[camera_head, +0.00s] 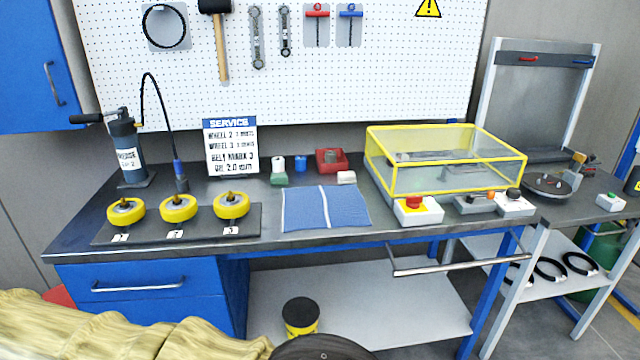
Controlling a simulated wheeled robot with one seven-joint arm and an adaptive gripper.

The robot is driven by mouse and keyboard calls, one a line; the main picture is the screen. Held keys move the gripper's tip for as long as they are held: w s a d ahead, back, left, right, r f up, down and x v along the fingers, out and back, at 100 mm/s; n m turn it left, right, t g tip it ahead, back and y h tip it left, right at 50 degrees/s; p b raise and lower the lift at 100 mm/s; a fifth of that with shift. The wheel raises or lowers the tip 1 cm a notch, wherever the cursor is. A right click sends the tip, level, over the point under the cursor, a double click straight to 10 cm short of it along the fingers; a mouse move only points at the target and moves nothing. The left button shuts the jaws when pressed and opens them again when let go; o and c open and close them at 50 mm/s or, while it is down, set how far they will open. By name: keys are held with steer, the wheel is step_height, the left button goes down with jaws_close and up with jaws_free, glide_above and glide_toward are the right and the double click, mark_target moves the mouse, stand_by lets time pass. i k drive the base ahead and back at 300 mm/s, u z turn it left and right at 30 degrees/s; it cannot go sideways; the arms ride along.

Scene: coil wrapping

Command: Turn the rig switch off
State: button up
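A rig with a clear, yellow-edged cover (445,160) stands at the right of the workbench, its cover down. Along its front are a white and yellow box with a red mushroom button (414,202), a low grey block with an orange part (475,204) and a white box with a black knob (514,195). I cannot tell for certain which of these is the rig switch, or how the knob is set. My gripper is not in view.
Three yellow wheels (178,208) sit on a dark board at the bench's left. A grease pump (127,150), service sign (231,146) and blue mat (325,208) are also there. A metal rail (455,263) juts from the front edge. A side table (575,208) carries a green-button box (610,202).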

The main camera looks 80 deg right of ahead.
mark_target(412, 201)
steer(key=z, duration=5.2)
steer(key=k, duration=1.05)
steer(key=u, duration=1.45)
steer(key=i, duration=0.4)
steer(key=z, duration=0.05)
